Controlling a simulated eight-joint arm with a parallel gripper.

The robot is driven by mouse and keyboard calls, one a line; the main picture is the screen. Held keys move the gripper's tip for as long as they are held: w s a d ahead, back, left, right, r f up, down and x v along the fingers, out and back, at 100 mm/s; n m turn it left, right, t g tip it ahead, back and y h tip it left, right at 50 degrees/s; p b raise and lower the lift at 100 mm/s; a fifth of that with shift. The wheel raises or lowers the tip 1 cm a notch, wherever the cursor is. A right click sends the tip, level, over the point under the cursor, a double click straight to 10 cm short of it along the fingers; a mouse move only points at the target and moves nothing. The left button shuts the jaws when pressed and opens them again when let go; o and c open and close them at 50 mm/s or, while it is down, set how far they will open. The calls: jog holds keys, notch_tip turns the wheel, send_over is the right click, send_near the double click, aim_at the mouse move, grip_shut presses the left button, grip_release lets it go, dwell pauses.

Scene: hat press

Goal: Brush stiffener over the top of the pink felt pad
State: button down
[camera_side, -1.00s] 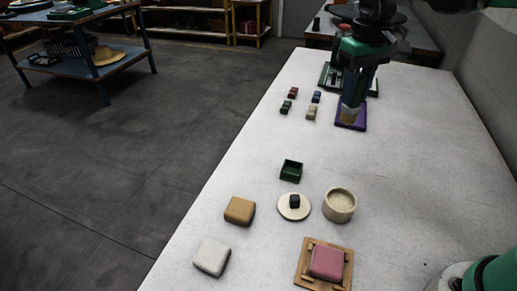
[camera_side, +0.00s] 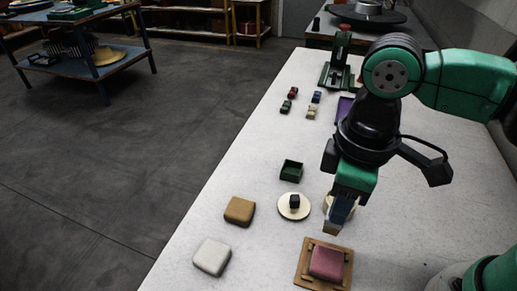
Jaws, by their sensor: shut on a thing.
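The pink felt pad (camera_side: 327,262) lies on a square wooden frame (camera_side: 304,272) at the bottom of the view. My gripper (camera_side: 341,208) points down just beyond the pad, above the table. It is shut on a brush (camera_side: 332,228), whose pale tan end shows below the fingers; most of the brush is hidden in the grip. The tan end is apart from the pad, toward its far side. A cream round pot (camera_side: 328,203) is mostly hidden behind my gripper, with only its left edge showing.
A round cream disc with a dark knob (camera_side: 294,202), a green open box (camera_side: 291,170), a tan block (camera_side: 239,211) and a white block (camera_side: 211,257) stand left of my gripper. Several small coloured blocks (camera_side: 311,112), a purple mat (camera_side: 343,108) and a green stand (camera_side: 335,76) are farther back.

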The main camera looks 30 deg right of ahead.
aim_at(331, 232)
notch_tip(331, 232, down, 6)
jog(key=shift+r, duration=0.15)
jog(key=shift+s+a, duration=0.15)
jog(key=shift+a, duration=0.05)
jog(key=shift+s+a, duration=0.3)
jog(key=shift+s+a+f, duration=0.25)
jog(key=shift+s+a, duration=0.25)
jog(key=shift+a, duration=0.05)
jog(key=shift+w+d, duration=1.05)
jog(key=shift+d, duration=0.05)
jog(key=shift+s+d, duration=0.7)
jog(key=shift+s, duration=0.2)
jog(key=shift+s+a, duration=1.05)
jog(key=shift+a, duration=0.1)
jog(key=shift+w+d, duration=1.1)
notch_tip(331, 232, up, 8)
